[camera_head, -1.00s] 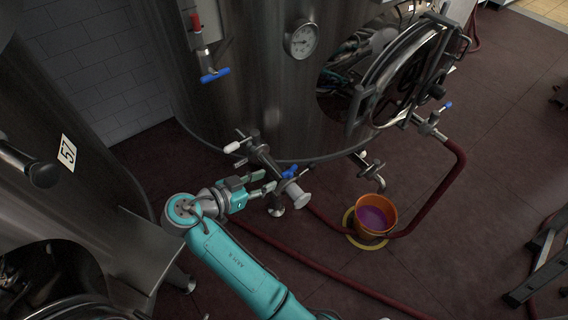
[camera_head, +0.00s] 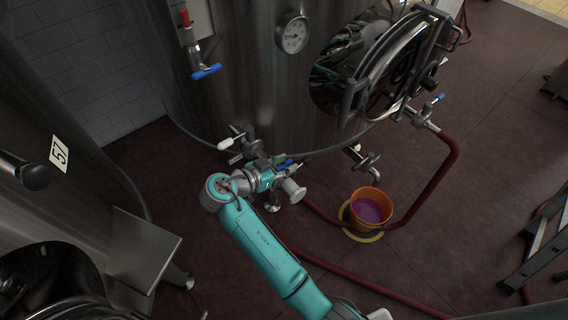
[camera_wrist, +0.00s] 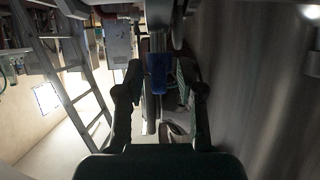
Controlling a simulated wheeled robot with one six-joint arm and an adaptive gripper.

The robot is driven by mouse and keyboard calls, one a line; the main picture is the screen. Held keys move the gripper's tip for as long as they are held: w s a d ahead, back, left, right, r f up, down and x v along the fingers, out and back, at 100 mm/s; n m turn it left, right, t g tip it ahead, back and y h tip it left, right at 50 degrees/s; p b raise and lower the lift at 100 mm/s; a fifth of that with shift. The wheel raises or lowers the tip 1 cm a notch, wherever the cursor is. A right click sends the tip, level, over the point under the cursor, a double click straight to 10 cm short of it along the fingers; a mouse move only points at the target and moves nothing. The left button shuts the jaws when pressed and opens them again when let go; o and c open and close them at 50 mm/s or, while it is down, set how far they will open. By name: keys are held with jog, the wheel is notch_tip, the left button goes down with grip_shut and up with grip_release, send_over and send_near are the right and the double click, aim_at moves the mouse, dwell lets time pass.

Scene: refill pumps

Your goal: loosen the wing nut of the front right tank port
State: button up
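The tank port (camera_head: 291,188) is a metal fitting with a pale round end, low at the front of the large steel tank (camera_head: 235,95). A blue part (camera_head: 286,163), which looks like the wing nut, sits on it. In the head view my gripper (camera_head: 277,170) is right at the port and partly covers it. In the wrist view the blue part (camera_wrist: 158,74) lies between the two dark fingers of my gripper (camera_wrist: 159,78). The fingers are apart, with visible gaps on both sides, the right one smaller. Contact cannot be made out.
A white-handled valve (camera_head: 228,144) stands left of the port. An orange bucket (camera_head: 370,207) with purple liquid is on the floor at the right, by a dark red hose (camera_head: 455,170). An open round hatch (camera_head: 395,65) is above. A steel ledge (camera_head: 145,245) is at the lower left.

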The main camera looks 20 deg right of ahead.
grip_shut()
